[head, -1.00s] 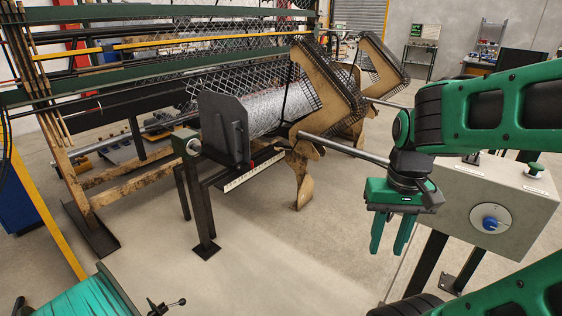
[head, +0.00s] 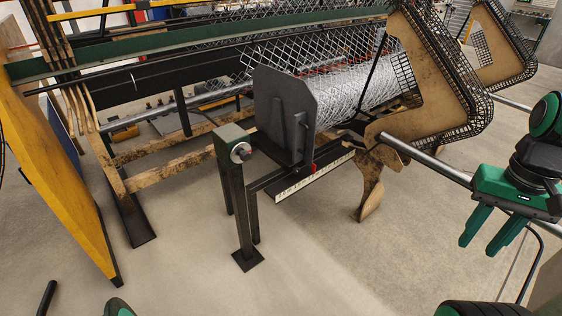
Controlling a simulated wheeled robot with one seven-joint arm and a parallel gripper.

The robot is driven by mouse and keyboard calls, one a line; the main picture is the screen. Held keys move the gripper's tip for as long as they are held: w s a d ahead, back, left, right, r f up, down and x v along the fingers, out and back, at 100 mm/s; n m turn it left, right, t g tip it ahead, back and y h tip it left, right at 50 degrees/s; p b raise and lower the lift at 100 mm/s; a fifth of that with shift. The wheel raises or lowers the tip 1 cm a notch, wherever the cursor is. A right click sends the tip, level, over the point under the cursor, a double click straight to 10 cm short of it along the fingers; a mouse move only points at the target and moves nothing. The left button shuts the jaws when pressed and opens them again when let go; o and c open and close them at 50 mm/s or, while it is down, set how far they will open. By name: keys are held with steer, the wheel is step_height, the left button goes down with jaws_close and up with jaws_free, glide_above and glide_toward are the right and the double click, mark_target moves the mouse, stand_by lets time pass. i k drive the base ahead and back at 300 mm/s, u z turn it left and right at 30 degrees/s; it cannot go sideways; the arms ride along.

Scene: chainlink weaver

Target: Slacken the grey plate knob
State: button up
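A dark grey upright plate (head: 270,110) stands at the end of the roll of wire mesh (head: 350,95). A small red part (head: 313,168) shows at the plate's lower right edge, on the rail with a ruler strip; it is too small to tell if it is a knob. A round grey knob-like end (head: 240,152) faces me on a green block atop a dark post, left of the plate. My green gripper (head: 479,246) hangs at the right, fingers pointing down, open and empty. It is well right of the plate and touches nothing.
Brown side frames (head: 412,45) and a long steel bar (head: 430,162) lie between the plate and my gripper. A yellow panel (head: 50,170) stands at the left. The concrete floor (head: 310,255) in front of the post is clear.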

mark_target(296, 170)
steer(key=u, duration=0.45)
steer(key=i, duration=0.95)
steer(key=u, duration=0.55)
